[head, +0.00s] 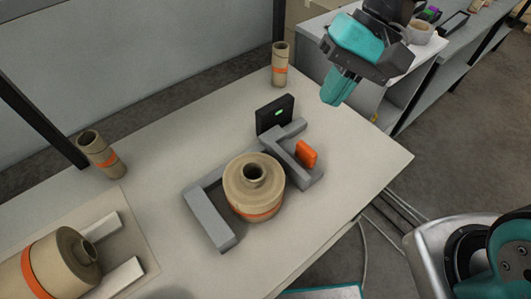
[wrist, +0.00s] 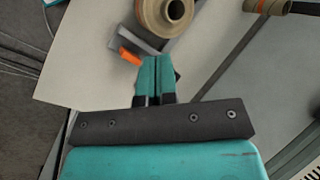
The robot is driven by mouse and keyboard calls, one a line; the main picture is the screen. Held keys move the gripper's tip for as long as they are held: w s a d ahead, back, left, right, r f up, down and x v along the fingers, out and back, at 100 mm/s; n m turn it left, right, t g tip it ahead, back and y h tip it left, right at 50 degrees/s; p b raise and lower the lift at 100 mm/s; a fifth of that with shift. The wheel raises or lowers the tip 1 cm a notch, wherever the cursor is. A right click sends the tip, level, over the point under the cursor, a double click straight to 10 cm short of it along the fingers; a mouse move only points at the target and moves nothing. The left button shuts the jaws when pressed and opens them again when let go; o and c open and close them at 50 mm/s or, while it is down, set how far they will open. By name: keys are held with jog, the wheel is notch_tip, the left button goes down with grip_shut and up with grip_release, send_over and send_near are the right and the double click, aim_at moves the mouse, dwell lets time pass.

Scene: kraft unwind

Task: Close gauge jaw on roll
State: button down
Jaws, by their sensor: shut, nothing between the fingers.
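The kraft paper roll (head: 253,184) with an orange band stands upright on the table inside the grey gauge. The gauge's fixed jaw (head: 212,222) is a grey bar at the roll's left. Its other jaw (head: 296,159), with an orange tab (head: 306,154), is at the roll's right, close beside it; I cannot tell whether it touches. A black display with a green light (head: 275,114) stands behind. My gripper (head: 338,88) is shut and empty, above the table's back right edge, clear of the gauge. In the wrist view the orange tab (wrist: 130,57) is left of my fingertips (wrist: 157,62), with the roll (wrist: 167,14) beyond.
Small cardboard cores stand at the table's back (head: 280,65) and left (head: 101,154). A larger roll (head: 55,268) lies on its side between white bars at the lower left. The table's right corner is clear. A shelf unit (head: 395,95) stands behind on the right.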

jog(key=w+f+m+g+y, duration=0.1)
jog(key=w+f+m, duration=0.4)
jog(key=f, duration=0.1)
jog(key=m+g+y, duration=0.1)
jog(key=m+g, duration=0.1)
jog(key=m, duration=0.3)
send_near(272, 165)
jog(key=shift+m, duration=0.3)
jog(key=s+a+f+p, duration=0.2)
jog(key=a+p, duration=0.1)
jog(key=s+a+f+p, duration=0.1)
jog(key=shift+s+a+p, duration=0.2)
jog(key=shift+s+p, duration=0.05)
jog(key=shift+p, duration=0.1)
jog(key=shift+s+a+f, duration=0.15)
jog(key=shift+s+a, duration=0.2)
jog(key=shift+a, duration=0.25)
